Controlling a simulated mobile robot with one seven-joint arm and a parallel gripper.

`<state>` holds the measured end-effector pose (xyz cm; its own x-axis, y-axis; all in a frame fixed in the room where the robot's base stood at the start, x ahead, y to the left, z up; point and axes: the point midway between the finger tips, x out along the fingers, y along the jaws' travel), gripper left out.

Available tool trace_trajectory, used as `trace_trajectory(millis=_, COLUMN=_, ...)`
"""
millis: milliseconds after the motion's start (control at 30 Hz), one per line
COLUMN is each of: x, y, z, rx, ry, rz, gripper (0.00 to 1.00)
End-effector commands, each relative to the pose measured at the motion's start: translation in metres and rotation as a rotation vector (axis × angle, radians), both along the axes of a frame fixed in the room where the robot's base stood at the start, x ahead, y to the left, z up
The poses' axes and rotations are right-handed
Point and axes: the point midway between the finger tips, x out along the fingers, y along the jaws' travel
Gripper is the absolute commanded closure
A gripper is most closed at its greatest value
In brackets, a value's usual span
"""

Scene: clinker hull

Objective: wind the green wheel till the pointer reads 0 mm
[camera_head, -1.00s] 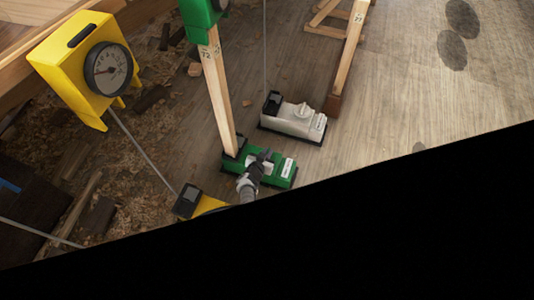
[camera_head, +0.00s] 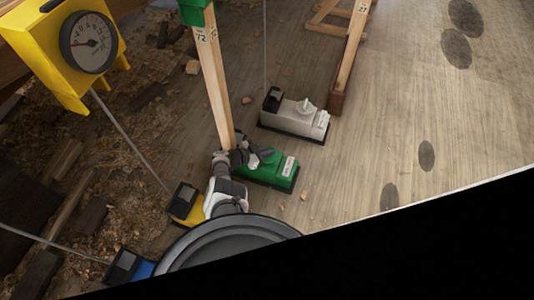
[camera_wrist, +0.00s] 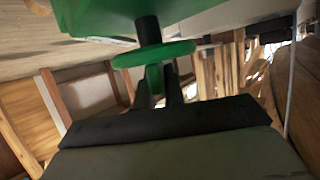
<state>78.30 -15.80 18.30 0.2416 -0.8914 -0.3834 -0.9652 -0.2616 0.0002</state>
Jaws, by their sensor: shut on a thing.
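The green wheel (camera_wrist: 178,49) fills the upper middle of the wrist view, on a dark shaft under a green body. My gripper (camera_wrist: 158,88) is shut on its rim, with both dark fingers at the near edge. In the head view the green floor unit (camera_head: 270,172) with a white label stands at the foot of a timber post, and my gripper (camera_head: 262,157) is at its upper left. The wheel is hard to make out there. A green box (camera_head: 193,14) on the post is cut off by the top edge. Its dial and pointer are not visible.
A yellow box (camera_head: 62,45) with a round dial stands upper left, a cable running down to a yellow unit (camera_head: 184,202). A white unit (camera_head: 296,117) sits beyond the green one. A blue unit (camera_head: 135,267) is lower left. Floor at right is clear.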

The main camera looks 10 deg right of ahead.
Motion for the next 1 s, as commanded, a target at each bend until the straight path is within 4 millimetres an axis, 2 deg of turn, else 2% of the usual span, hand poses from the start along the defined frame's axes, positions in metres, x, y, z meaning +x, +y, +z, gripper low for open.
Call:
trace_trajectory(millis=567, x=0.0004, y=-0.0011, z=0.0007, rx=-0.001, ry=-0.001, rz=-0.039, gripper=1.00)
trace_trajectory(millis=600, x=0.0004, y=-0.0011, z=0.0007, rx=-0.001, ry=-0.002, rz=-0.038, gripper=0.86)
trace_trajectory(millis=733, x=0.0004, y=-0.0010, z=0.0007, rx=-0.001, ry=-0.001, rz=-0.038, gripper=0.70)
trace_trajectory(millis=1000, x=0.0001, y=-0.0004, z=0.0006, rx=-0.001, ry=-0.001, rz=-0.038, gripper=0.67)
